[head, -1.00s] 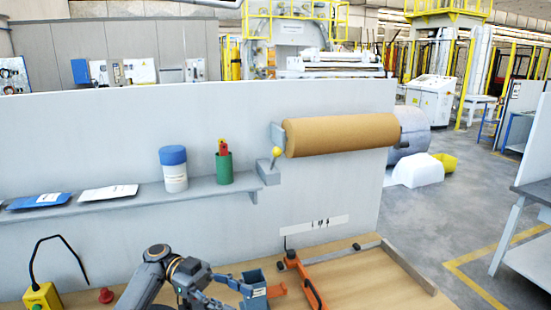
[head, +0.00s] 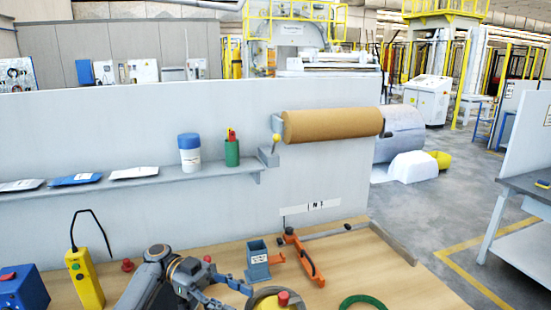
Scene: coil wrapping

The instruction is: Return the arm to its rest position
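My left arm enters at the lower left of the head view. Its gripper (head: 230,296) is over the wooden table (head: 370,270), with its fingers spread and nothing seen between them. It is to the left of a round tan item with a red knob (head: 283,298), cut by the lower edge. A grey-blue holder (head: 258,262) stands just beyond it, apart from the fingers. My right gripper is not in view.
An orange-handled tool (head: 303,258) lies right of the holder. A green ring (head: 362,303) lies at the front. A yellow control box (head: 86,278) and a blue box (head: 22,290) stand left. A brown roll (head: 332,125) hangs on the panel. The table's right part is mostly clear.

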